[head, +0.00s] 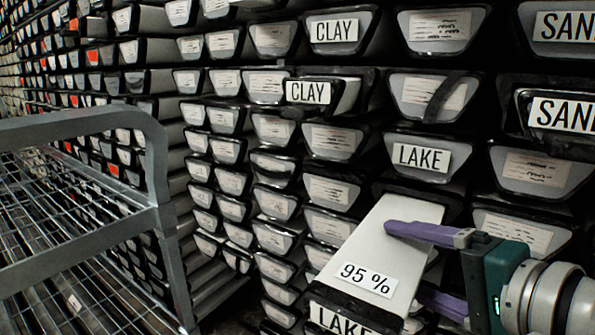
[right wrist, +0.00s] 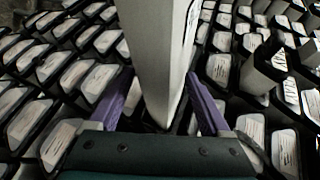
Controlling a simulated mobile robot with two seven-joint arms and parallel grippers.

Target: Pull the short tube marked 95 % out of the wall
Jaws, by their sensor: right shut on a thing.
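The tube marked 95 % (head: 385,245) is a pale, long-sided liner that sticks out of the wall at the lower middle of the head view. Its white label with "95 %" lies on the top near its front end. My right gripper (head: 410,262) comes in from the right and is shut on this tube, one purple finger over its upper face and the other lower down, partly hidden. In the right wrist view the pale tube (right wrist: 158,55) stands between the two purple fingers of the gripper (right wrist: 160,105). My left gripper is not in view.
The wall is packed with stacked liner ends. A LAKE-marked end (head: 421,157) sits just above the tube, and another LAKE label (head: 338,318) shows below its front. A CLAY-marked liner (head: 308,92) juts out higher up. A grey wire-shelf cart (head: 75,125) stands at left.

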